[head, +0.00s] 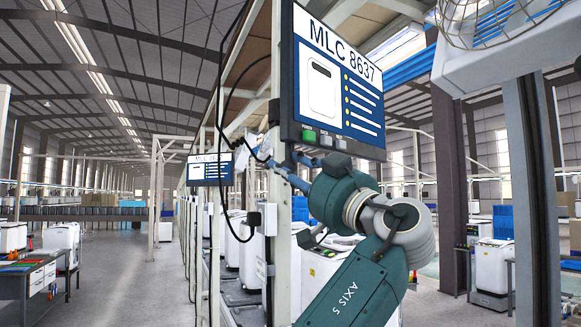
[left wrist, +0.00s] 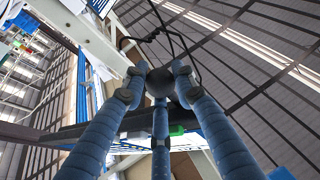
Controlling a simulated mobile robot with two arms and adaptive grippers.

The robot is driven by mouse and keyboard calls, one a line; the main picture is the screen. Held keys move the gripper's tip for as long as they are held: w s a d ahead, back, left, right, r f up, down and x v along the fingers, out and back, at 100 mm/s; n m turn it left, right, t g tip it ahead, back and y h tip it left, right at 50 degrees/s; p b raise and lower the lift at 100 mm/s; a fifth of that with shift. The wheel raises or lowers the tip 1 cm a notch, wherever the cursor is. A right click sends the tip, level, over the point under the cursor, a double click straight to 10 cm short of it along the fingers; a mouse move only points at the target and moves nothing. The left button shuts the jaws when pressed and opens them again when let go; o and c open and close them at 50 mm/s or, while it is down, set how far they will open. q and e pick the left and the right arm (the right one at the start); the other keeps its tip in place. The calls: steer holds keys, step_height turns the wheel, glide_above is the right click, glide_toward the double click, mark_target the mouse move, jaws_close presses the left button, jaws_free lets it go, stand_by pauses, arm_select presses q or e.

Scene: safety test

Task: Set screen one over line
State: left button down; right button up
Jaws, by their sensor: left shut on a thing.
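A near screen (head: 340,85) with a blue and white face reading "MLC 8637" hangs high beside a frame post. A smaller, similar screen (head: 209,170) hangs farther down the line. Which one is screen one, I cannot tell. My left gripper (head: 272,162) has blue fingers just below and left of the near screen's lower edge. In the left wrist view its three fingers (left wrist: 160,84) close around a dark round thing (left wrist: 159,83), whose nature is unclear. The line (head: 212,235) of white units runs under the frame, partly hidden. My right gripper is not in view.
A white frame post (head: 281,230) stands close to my left arm. Black cables (head: 240,85) hang by the post and loop near the fingers in the wrist view. A bench (head: 35,280) stands at lower left. The aisle floor (head: 125,275) is clear.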

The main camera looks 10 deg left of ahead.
arm_select(q)
steer(key=shift+w+a+f, duration=0.1)
steer(key=shift+f, duration=0.1)
steer(key=c, duration=1.5)
jaws_free()
steer(key=shift+o, duration=0.5)
steer(key=shift+a+r, duration=0.1)
steer(key=v, duration=1.2)
steer(key=shift+w, duration=0.1)
steer(key=shift+c, duration=0.6)
